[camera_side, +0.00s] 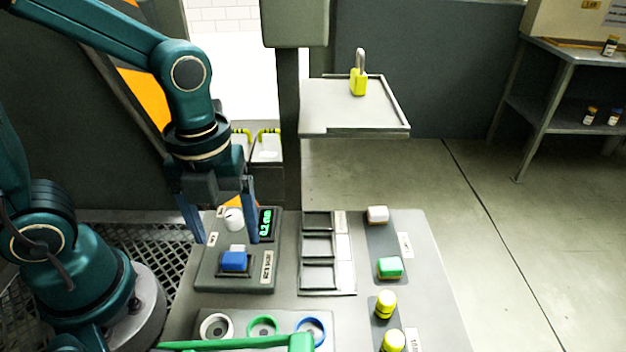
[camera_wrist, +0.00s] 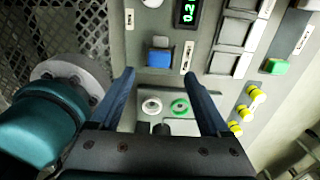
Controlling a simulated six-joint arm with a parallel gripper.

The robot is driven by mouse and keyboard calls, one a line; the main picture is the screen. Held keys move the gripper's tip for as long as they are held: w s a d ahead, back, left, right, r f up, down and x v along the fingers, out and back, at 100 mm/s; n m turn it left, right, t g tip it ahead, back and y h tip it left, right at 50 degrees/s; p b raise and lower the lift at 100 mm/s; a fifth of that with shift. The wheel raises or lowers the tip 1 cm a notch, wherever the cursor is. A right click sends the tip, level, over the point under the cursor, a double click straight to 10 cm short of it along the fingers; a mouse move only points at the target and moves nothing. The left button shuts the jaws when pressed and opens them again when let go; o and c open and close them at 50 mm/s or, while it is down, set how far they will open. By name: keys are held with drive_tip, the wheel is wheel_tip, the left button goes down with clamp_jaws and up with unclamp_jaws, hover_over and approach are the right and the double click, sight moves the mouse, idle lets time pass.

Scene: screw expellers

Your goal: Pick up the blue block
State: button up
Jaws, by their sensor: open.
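The blue block (camera_side: 235,261) sits on a dark square pad on a grey panel with a green-digit display. A small white patch shows at its top edge. It also shows in the wrist view (camera_wrist: 159,57), centred left to right between my fingers and just beyond their tips. My gripper (camera_side: 226,238) is open and empty, pointing down over the panel. In the side view its fingertips appear above and behind the block, not touching it. In the wrist view both blue fingers of my gripper (camera_wrist: 159,75) are spread apart.
A white knob (camera_side: 233,219) and the display (camera_side: 266,224) stand close behind the block. A tray with empty square slots (camera_side: 318,272) lies to the right. Coloured rings (camera_side: 262,327) and a green bar (camera_side: 230,342) are in front. A green block (camera_side: 389,267) and yellow pieces (camera_side: 385,305) stand further right.

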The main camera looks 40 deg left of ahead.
sight(233, 260)
drive_tip(key=shift+s+f, duration=0.15)
drive_tip(key=shift+f, duration=2.6)
drive_tip(key=shift+c, duration=0.3)
clamp_jaws()
drive_tip(key=shift+r, duration=0.1)
